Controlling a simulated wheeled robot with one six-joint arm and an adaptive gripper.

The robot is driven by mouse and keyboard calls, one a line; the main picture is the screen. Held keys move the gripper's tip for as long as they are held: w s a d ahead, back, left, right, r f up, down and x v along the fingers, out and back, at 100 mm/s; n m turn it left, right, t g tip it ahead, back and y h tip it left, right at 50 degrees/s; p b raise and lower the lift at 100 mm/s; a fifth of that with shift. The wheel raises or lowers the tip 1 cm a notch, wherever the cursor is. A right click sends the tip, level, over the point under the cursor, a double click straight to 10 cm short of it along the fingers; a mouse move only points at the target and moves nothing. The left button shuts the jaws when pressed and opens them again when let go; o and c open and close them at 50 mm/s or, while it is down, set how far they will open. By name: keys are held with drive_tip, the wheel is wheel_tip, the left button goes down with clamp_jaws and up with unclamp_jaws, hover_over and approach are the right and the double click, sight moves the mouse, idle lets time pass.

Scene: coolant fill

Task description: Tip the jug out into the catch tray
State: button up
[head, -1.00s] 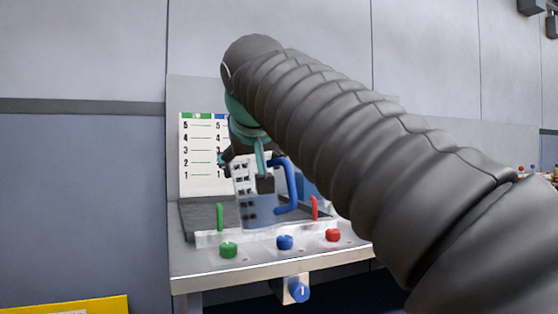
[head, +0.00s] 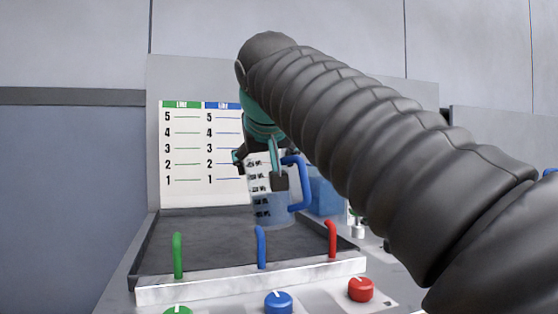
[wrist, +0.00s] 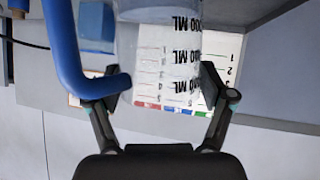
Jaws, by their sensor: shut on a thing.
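A clear measuring jug (head: 272,208) with dark markings and a blue handle (head: 303,185) is held above the dark tray (head: 195,238) in the head view. It looks close to upright, and its lower part looks bluish. My gripper (head: 262,172) is shut on the jug's body, with the handle on the right. In the wrist view, the jug (wrist: 178,55) sits between the two fingers of my gripper (wrist: 160,84), and the blue handle (wrist: 70,60) is at the left. My arm hides part of the bench to the right.
Green (head: 178,256), blue (head: 261,248) and red (head: 332,240) spouts stand along the tray's front rim, with matching knobs below. A level chart (head: 185,150) stands behind the tray. A blue container (head: 325,192) is behind the jug to the right. The tray's left part is clear.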

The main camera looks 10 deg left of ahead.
drive_tip(key=shift+w, duration=0.2)
drive_tip(key=shift+d+h+p, duration=0.1)
drive_tip(key=shift+h+p, duration=0.2)
drive_tip(key=shift+p, duration=0.05)
drive_tip(key=shift+s+f+n+g+h+p, duration=0.1)
drive_tip(key=shift+f+n+g+h+p, duration=0.6)
drive_tip(key=shift+p, duration=0.95)
